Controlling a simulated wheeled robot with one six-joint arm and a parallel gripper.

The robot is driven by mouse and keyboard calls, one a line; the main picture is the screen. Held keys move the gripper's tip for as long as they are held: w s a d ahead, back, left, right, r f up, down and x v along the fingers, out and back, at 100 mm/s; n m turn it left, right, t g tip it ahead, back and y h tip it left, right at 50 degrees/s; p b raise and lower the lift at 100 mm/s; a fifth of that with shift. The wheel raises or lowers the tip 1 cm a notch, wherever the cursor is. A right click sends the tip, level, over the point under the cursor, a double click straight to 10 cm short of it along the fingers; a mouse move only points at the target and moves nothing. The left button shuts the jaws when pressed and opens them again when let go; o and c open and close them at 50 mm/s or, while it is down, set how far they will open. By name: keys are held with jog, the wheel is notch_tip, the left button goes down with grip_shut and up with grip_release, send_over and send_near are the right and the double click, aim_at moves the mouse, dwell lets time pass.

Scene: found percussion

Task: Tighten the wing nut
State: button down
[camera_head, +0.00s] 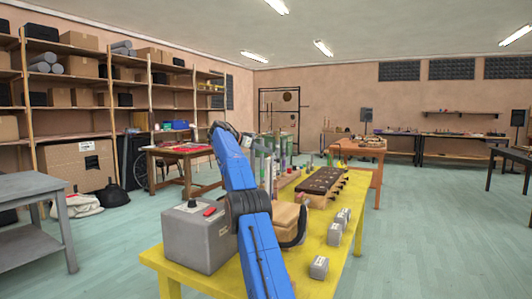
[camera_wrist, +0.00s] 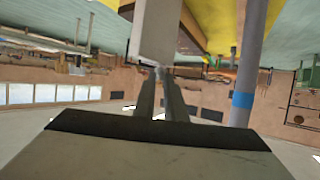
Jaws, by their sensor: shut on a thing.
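In the wrist view my gripper (camera_wrist: 160,76) has its two narrow fingers close together. They are shut on a small pale grey piece (camera_wrist: 160,70), which I take to be the wing nut; its wings are too small and blurred to make out. A light grey block or post (camera_wrist: 157,32) is right beyond the fingertips, at the piece. In the head view my blue arm reaches over the yellow table (camera_head: 325,288), and I cannot make out the fingertips or the wing nut there.
A grey box (camera_head: 200,238) with a knob stands on the yellow table's near left. A dark-topped wooden rack (camera_head: 323,181) and several small grey blocks (camera_head: 319,267) are to the right. In the wrist view a grey pole with a blue band (camera_wrist: 242,100) rises close to the gripper's right.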

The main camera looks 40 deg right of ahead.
jog(key=shift+a+f+g, duration=0.1)
jog(key=shift+g, duration=0.2)
jog(key=c, duration=1.9)
grip_release()
jog(key=shift+f, duration=0.1)
jog(key=shift+w, duration=0.1)
jog(key=shift+n+t, duration=0.3)
jog(key=shift+t, duration=0.2)
jog(key=shift+s+t, duration=0.3)
jog(key=shift+t, duration=0.1)
jog(key=shift+s+n+t, duration=0.15)
jog(key=shift+n+t, duration=0.35)
jog(key=shift+n, duration=0.2)
